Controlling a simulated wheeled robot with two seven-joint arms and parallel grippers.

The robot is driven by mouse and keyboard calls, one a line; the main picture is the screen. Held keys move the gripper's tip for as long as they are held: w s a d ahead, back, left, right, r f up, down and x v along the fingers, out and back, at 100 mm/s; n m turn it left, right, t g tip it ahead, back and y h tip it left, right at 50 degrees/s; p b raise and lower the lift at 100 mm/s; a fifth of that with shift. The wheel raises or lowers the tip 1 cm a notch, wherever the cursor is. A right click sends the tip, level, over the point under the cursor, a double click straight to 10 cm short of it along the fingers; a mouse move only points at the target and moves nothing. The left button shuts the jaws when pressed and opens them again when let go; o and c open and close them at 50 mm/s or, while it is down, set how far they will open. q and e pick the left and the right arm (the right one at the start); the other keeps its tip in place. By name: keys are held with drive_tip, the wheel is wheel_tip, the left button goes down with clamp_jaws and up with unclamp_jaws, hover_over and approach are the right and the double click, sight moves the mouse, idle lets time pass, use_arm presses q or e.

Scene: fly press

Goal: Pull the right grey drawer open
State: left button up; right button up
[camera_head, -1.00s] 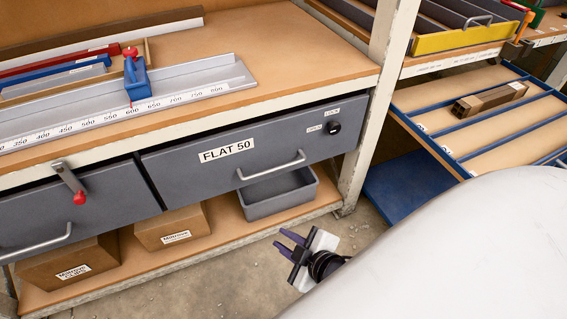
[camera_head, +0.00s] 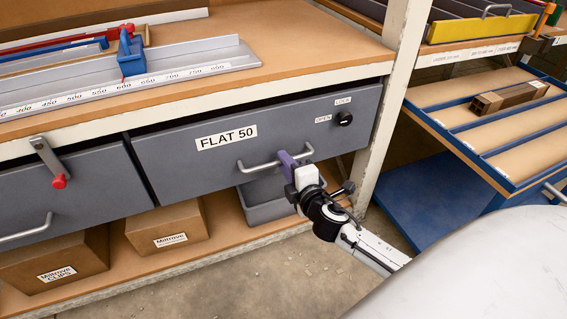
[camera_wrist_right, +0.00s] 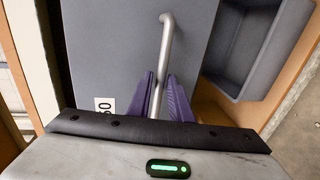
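The right grey drawer (camera_head: 270,140), labelled FLAT 50, sits under the bench top and looks closed. Its silver bar handle (camera_head: 262,166) crosses the lower front; the handle also shows in the right wrist view (camera_wrist_right: 166,50). My right gripper (camera_head: 295,160) is at the handle's right end. In the right wrist view its two purple fingers (camera_wrist_right: 161,92) lie on either side of the bar. Whether both fingers press on it I cannot tell. A round lock knob (camera_head: 344,118) with OPEN and LOCK labels is at the drawer's upper right. My left gripper is not in view.
A left grey drawer (camera_head: 75,185) has a red-tipped latch (camera_head: 58,180) at its top. A grey bin (camera_head: 252,208) and cardboard boxes (camera_head: 168,228) stand on the shelf below. A bench post (camera_head: 385,120) rises just right of the drawer. The floor in front is clear.

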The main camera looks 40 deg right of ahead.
drive_tip(key=shift+x, duration=0.85)
clamp_jaws()
drive_tip(key=shift+s, duration=0.1)
